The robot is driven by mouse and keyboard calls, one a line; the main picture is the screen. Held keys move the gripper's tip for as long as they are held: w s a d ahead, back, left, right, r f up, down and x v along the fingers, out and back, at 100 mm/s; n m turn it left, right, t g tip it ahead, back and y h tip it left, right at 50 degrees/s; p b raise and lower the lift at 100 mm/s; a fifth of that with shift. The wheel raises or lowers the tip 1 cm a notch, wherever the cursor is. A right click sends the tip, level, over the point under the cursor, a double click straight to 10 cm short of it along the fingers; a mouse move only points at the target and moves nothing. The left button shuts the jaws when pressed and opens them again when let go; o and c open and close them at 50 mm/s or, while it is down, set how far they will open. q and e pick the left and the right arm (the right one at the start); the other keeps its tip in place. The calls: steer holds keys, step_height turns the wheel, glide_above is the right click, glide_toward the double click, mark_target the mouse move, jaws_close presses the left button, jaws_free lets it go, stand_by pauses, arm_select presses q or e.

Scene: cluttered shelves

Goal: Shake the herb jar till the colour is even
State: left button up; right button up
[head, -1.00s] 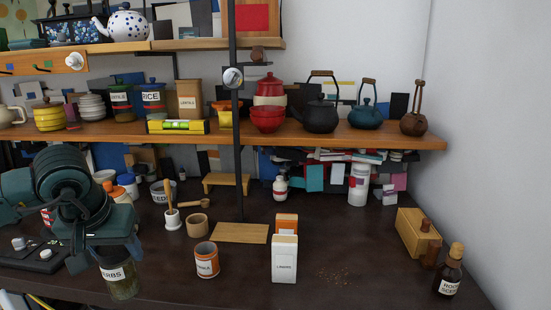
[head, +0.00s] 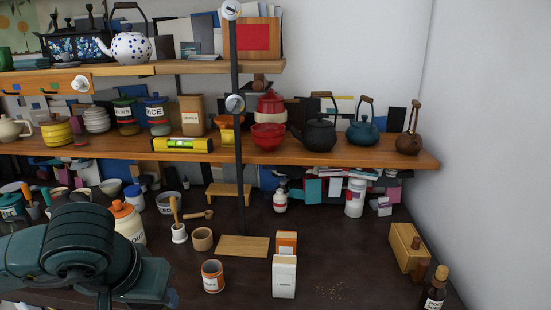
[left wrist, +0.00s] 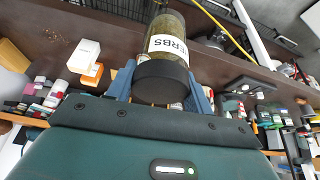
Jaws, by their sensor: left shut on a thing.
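The herb jar (left wrist: 168,42) is glass with a black lid (left wrist: 161,80) and a white label ending in "RBS". In the left wrist view it sits between the two blue-grey fingers of my left gripper (left wrist: 163,90), which is shut on it around the lid end. The contents look dull olive-green through the glass; the glare and small size hide how even the colour is. In the head view my left arm fills the lower left and the jar is out of sight. My right gripper is in neither view.
A dark bottle (head: 434,290) is at far right. A shelf (head: 300,147) overhangs the counter's back.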

arm_select(q)
steer(key=f, duration=0.7)
steer(key=shift+s+d+f, duration=0.1)
steer(key=shift+s+f, duration=0.1)
steer(key=shift+f, duration=0.1)
steer(key=r, duration=0.6)
steer(key=shift+w+r, duration=0.15)
steer(key=shift+w, duration=0.15)
steer(key=shift+s, duration=0.25)
steer(key=shift+s+f, duration=0.15)
steer(key=shift+f, duration=1.55)
steer(key=shift+s+f, duration=0.1)
steer(key=shift+f, duration=1.55)
steer(key=shift+w+r, duration=0.1)
steer(key=shift+w, duration=0.2)
